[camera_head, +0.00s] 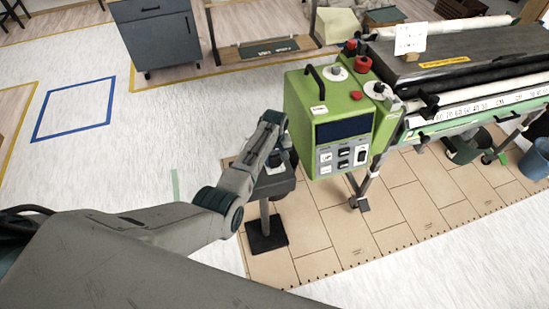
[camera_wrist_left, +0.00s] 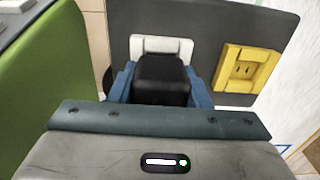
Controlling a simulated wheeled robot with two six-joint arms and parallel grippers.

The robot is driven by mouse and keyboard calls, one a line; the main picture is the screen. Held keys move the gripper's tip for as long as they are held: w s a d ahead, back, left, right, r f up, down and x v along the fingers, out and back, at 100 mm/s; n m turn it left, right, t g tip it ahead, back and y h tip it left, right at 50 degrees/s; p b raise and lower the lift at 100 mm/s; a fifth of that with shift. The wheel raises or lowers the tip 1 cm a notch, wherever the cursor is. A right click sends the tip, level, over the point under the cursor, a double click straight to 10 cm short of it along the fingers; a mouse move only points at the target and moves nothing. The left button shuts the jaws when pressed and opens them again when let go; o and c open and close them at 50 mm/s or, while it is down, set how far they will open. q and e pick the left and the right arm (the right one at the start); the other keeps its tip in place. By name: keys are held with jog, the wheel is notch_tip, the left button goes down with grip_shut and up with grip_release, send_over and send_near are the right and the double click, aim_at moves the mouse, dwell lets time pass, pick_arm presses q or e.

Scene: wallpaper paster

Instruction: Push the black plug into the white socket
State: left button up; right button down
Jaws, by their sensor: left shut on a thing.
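The black plug (camera_wrist_left: 162,78) is held between the blue fingers of my left gripper (camera_wrist_left: 162,88), which is shut on it. The white socket (camera_wrist_left: 158,44) sits on a dark panel (camera_wrist_left: 215,25) just beyond the plug in the left wrist view. The plug covers the lower middle of the socket, so I cannot tell whether they touch or how deep the plug sits. In the head view my left gripper (camera_head: 279,157) is over the dark top of a small stand (camera_head: 270,183), beside the green machine. The plug and socket are not clear there. My right gripper is not in view.
A yellow socket (camera_wrist_left: 247,68) is on the same panel, right of the white one. The green machine (camera_head: 303,97) stands close to the gripper's right in the head view. The stand's square base (camera_head: 266,236) rests on brown flooring. Open pale floor lies to the left.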

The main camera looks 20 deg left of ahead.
pick_arm(q)
jog(key=shift+f, duration=0.3)
jog(key=o, duration=1.2)
jog(key=shift+c, duration=0.2)
notch_tip(320, 180, up, 11)
jog(key=shift+f+b, duration=0.1)
jog(key=shift+b, duration=0.65)
